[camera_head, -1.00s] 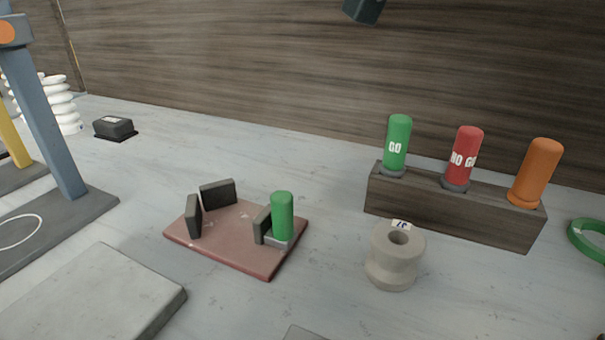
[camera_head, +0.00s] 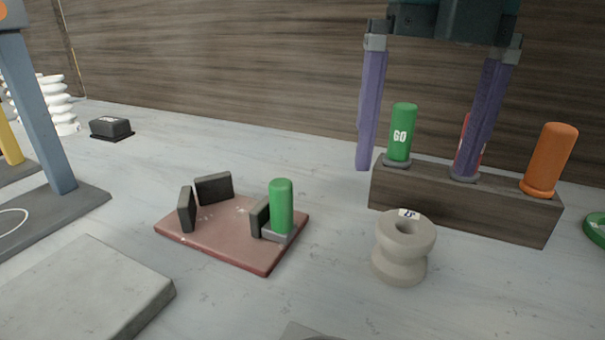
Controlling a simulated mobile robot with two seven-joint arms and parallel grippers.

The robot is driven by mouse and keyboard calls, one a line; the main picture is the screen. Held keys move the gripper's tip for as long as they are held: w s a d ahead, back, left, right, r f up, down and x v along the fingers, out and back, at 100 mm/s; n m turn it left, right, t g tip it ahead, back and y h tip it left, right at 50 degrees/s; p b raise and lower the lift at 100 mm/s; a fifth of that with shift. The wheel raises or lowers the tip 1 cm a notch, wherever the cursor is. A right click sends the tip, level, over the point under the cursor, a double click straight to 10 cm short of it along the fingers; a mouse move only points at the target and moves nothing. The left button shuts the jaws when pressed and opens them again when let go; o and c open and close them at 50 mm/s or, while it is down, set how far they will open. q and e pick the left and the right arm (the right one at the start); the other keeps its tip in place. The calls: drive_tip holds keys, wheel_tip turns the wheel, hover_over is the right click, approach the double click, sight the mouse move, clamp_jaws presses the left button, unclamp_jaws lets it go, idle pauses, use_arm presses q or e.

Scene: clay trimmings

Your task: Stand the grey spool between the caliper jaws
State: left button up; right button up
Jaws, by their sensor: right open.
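The grey spool (camera_head: 402,262) stands upright on the table, right of the middle, with a hole in its top and a small white label on its rim. The caliper is a reddish base plate (camera_head: 222,245) with dark upright jaws (camera_head: 186,209) at its left and back and another jaw (camera_head: 260,218) beside a green cylinder (camera_head: 282,206). The space between the jaws is empty. My right gripper (camera_head: 416,172) hangs above and behind the spool, with two purple fingers spread wide and nothing between them in its grip. My left gripper does not show.
A dark wooden block (camera_head: 460,203) behind the spool holds a green GO peg (camera_head: 401,133), a red peg mostly hidden by a finger, and an orange peg (camera_head: 549,160). A grey slab (camera_head: 85,290) lies front left. A blue-grey post (camera_head: 40,115) stands at left.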

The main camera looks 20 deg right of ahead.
hover_over(406, 230)
wheel_tip(406, 230, down, 4)
drive_tip(key=shift+h, duration=0.3)
drive_tip(key=f, duration=0.4)
drive_tip(key=a+f+b, duration=0.1)
drive_tip(key=f, duration=0.1)
drive_tip(key=shift+s, duration=0.4)
drive_tip(key=shift+c, duration=0.4)
drive_tip(key=shift+r, duration=0.1)
clamp_jaws()
